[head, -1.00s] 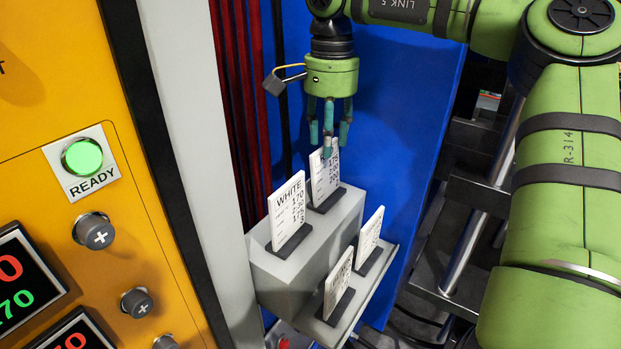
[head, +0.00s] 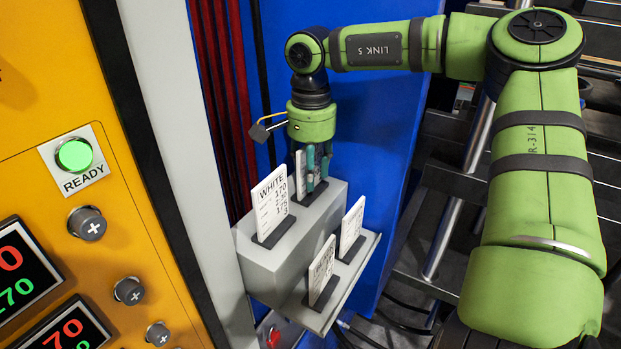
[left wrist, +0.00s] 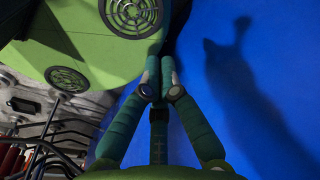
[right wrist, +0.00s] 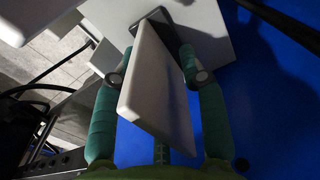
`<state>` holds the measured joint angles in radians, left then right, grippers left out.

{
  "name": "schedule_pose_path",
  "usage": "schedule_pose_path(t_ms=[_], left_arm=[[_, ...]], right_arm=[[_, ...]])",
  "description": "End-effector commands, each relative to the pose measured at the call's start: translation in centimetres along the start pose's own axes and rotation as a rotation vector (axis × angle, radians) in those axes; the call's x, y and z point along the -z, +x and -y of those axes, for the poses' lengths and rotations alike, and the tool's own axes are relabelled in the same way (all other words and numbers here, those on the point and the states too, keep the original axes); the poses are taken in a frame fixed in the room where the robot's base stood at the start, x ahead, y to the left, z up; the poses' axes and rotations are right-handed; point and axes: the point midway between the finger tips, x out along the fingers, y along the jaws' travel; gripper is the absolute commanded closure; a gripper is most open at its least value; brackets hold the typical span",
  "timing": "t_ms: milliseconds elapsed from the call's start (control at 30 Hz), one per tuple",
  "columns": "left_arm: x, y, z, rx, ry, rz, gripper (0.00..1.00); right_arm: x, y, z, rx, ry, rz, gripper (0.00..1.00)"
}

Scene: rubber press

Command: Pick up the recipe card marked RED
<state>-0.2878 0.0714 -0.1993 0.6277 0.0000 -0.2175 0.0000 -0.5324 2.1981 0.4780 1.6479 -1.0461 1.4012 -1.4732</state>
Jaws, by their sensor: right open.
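My right gripper (head: 315,184) is open and points down around the rear card (head: 300,176) on the upper step. This card's title is hidden by the fingers, so I cannot tell whether it says RED. In the right wrist view the white card (right wrist: 152,82) stands between the spread fingers of the right gripper (right wrist: 158,76), its plain side showing. The card marked WHITE (head: 270,204) stands beside it on the same step. Two more cards (head: 351,228) (head: 321,270) stand on the lower step, titles unreadable. My left gripper (left wrist: 162,88) looks shut and empty.
The grey stepped stand (head: 270,262) sits against a blue panel (head: 375,130). A yellow control panel (head: 120,190) with a lit green READY button (head: 74,156) is at left, past a pale post. Dark machine frames and cables lie right of the stand.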

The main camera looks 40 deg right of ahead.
Motion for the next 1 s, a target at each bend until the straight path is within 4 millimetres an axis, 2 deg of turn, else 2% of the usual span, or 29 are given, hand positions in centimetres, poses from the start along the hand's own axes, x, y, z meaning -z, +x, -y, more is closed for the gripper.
schedule_pose_path(t_ms=[33, 67, 100, 167, 300, 667, 767, 900, 1000], left_arm=[[-0.5, 0.0, -0.1, -0.001, 0.000, 0.008, 1.00], [-0.7, 0.0, -0.1, -0.001, 0.000, 0.012, 1.00], [-1.1, 0.0, -0.1, -0.002, 0.000, 0.017, 1.00], [-1.5, -0.1, -0.1, -0.002, 0.000, 0.024, 1.00], [-2.1, -0.1, 0.1, 0.000, 0.002, 0.034, 1.00], [-1.9, 0.2, 0.3, 0.004, 0.004, 0.030, 1.00], [-1.8, 0.7, 0.4, 0.005, 0.004, 0.027, 1.00], [-1.6, 1.7, 0.4, 0.005, 0.004, 0.023, 1.00], [-1.6, 2.5, 0.4, 0.005, 0.004, 0.022, 1.00]], right_arm=[[0.0, 0.0, 0.0, 0.000, 0.000, 0.000, 0.57], [0.0, 0.0, 0.0, 0.000, 0.000, 0.000, 0.61], [0.0, 0.0, 0.0, 0.000, 0.000, 0.000, 0.78], [0.0, 0.0, 0.0, 0.000, 0.000, 0.000, 1.00], [0.0, 0.0, 0.0, 0.000, 0.000, 0.000, 1.00], [0.1, -0.5, 0.1, 0.002, 0.000, -0.002, 1.00], [0.0, -1.2, 0.1, 0.003, -0.001, -0.001, 1.00], [0.0, -3.4, 0.1, 0.007, 0.000, -0.004, 1.00], [0.1, -3.4, -1.9, 0.006, -0.001, 0.003, 1.00]])
